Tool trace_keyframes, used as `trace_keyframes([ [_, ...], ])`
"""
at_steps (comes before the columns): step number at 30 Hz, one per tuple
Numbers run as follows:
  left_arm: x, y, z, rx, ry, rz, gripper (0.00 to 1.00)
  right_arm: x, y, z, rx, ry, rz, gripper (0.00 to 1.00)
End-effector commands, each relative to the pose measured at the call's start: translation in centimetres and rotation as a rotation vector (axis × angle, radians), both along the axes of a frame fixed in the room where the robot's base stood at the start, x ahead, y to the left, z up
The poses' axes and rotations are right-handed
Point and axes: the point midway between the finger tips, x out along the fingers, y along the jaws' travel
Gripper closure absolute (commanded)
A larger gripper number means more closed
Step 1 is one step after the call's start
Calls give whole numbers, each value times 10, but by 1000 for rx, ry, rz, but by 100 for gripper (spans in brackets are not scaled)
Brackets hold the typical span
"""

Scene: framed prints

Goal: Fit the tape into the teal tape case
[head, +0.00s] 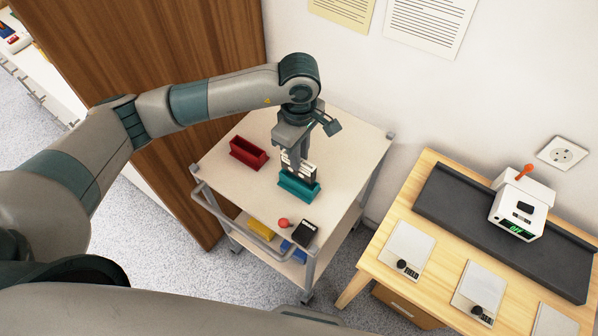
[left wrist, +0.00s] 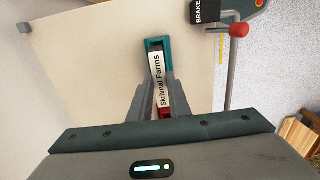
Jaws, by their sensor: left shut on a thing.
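The teal tape case (head: 299,187) stands on the top of a small cart. My left gripper (head: 297,160) points down right above it and is shut on the tape (head: 297,168), a dark piece with white labels. In the left wrist view the tape (left wrist: 160,82) shows its "Skrivnal Farms" label between the fingers, with the teal case (left wrist: 153,44) around its far end. The tape's lower edge meets the case's opening in the head view; I cannot tell how deep it sits. A small red patch shows at the tape's near end. My right gripper is out of view.
A red case (head: 249,153) stands left of the teal one on the cart top (head: 345,150). A black brake panel (head: 303,233) and a red knob (head: 283,223) sit at the front edge. A wooden table (head: 385,225) with a white device (head: 518,215) stands to the right.

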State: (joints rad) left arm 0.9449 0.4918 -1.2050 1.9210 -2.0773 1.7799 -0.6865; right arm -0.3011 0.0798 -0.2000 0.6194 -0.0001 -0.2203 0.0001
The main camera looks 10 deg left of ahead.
Motion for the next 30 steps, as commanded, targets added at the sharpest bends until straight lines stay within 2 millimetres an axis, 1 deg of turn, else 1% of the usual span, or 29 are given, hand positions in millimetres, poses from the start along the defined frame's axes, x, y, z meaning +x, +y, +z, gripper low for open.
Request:
trace_keyframes([
  [1,-1,0,-7,0,2,0,100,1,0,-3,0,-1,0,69],
  [3,-1,0,-11,-1,1,-1,100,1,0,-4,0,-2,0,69],
  [14,0,0,-13,0,0,-1,100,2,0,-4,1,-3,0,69],
  [17,0,0,-21,-1,0,0,100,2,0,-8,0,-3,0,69],
  [24,-1,1,-56,2,5,1,100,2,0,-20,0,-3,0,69],
  [27,-2,2,-64,5,6,1,100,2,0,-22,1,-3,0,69],
  [30,-2,3,-66,7,7,2,100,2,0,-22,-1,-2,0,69],
])
